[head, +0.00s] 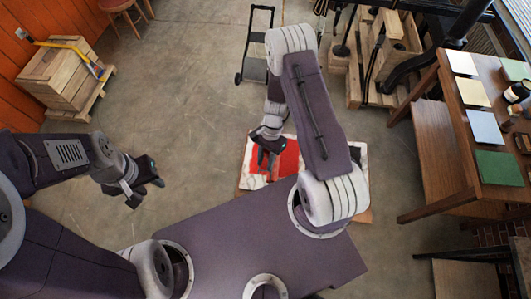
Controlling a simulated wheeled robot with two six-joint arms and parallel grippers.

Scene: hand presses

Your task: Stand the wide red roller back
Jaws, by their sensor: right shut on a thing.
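My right gripper (266,154) points down over a low board (253,178) with white, red and black areas on the floor ahead of me. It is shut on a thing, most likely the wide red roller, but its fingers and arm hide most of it. A red area (289,160) shows just right of the fingers; I cannot tell whether it is the roller or part of the board's surface. My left gripper (146,190) is open and empty over bare floor, well to the left of the board.
A wooden table (455,120) with coloured sheets and bottles stands at the right. A wooden crate (65,78) on a pallet is at the far left. A hand truck (256,45) and wooden pallets (365,85) stand at the back. The floor at centre left is clear.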

